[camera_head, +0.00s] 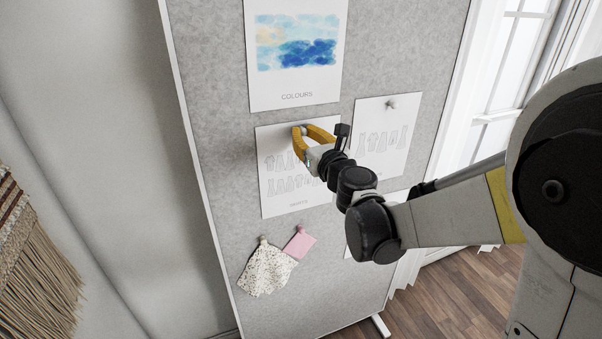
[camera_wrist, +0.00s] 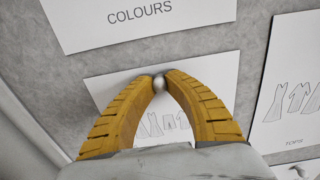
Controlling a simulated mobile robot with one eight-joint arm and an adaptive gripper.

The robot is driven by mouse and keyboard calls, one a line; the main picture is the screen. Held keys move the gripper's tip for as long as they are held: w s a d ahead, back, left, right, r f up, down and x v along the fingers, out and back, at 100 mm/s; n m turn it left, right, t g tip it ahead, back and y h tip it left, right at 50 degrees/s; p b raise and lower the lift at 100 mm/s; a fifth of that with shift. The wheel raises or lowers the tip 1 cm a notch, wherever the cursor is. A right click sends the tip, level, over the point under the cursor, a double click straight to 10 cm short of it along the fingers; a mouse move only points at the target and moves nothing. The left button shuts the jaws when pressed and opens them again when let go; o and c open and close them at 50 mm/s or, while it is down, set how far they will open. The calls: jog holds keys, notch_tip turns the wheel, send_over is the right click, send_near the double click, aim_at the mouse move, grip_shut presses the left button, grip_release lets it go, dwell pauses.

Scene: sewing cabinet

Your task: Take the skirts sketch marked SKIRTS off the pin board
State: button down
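The skirts sketch (camera_head: 270,205) is a white sheet of skirt drawings on the grey pin board, below the COLOURS sheet. Its small caption is too blurred to read surely. In the wrist view the sketch (camera_wrist: 100,88) is partly hidden behind my fingers. A round silvery pin (camera_wrist: 158,83) sits at its top edge. My gripper (camera_head: 302,127) is in front of the top of the sketch, its yellow fingers curved inward. In the wrist view my gripper's fingertips (camera_wrist: 160,76) are drawn together on either side of the pin head and appear to touch it. The sketch lies against the board.
The COLOURS sheet (camera_head: 296,85) hangs just above on the pin board (camera_head: 215,120). The TOPS sheet (camera_head: 398,150) hangs to the right with its own pin. Pink (camera_head: 300,243) and speckled (camera_head: 266,270) fabric swatches hang below. A window is at the right.

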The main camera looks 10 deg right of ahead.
jog(key=shift+s, duration=0.15)
jog(key=shift+v, duration=1.4)
jog(key=shift+s, duration=0.1)
